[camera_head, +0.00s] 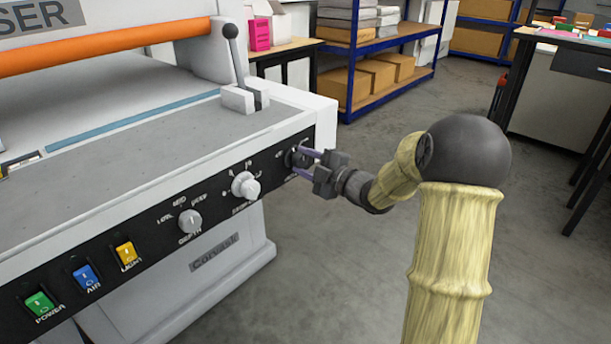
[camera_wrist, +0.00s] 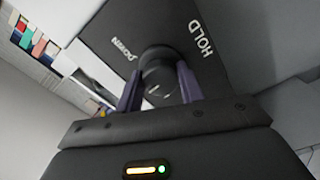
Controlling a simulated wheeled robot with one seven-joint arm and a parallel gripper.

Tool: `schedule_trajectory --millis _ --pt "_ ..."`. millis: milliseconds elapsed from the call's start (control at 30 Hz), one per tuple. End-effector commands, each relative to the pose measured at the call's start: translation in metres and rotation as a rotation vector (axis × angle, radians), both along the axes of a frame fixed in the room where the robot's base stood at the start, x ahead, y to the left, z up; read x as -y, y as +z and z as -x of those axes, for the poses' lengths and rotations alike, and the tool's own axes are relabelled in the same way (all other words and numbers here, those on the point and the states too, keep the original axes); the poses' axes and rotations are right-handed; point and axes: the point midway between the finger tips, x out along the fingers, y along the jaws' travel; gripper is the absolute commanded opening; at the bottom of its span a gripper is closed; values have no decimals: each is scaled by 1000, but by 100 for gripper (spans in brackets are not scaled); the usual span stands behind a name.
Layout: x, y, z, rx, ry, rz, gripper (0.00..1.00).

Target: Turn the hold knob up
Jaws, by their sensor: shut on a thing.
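The hold knob (camera_wrist: 160,78) is a dark round knob on the black control panel (camera_head: 140,232) of the machine. In the wrist view the word HOLD is printed to its upper right and another word, seemingly DOWN, to its left. My gripper (camera_wrist: 160,90) is shut on the knob, with one purple finger on each side. In the head view my gripper (camera_head: 303,163) reaches the right end of the panel from the right. There the knob is mostly hidden between the fingers, and its setting is hard to read.
Left along the panel are a white knob (camera_head: 245,186), a grey depth knob (camera_head: 190,221), and yellow (camera_head: 127,255), blue (camera_head: 86,276) and green (camera_head: 40,304) switches. A lever (camera_head: 235,62) stands on top of the machine. Open floor (camera_head: 330,270) lies to the right.

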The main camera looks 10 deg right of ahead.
Motion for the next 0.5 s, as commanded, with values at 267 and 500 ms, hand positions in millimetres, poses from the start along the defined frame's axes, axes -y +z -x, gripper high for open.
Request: schedule_trajectory --millis 267,500 --pt "0 -8 0 154 1 215 15" --pt "-1 -8 0 287 1 398 15"
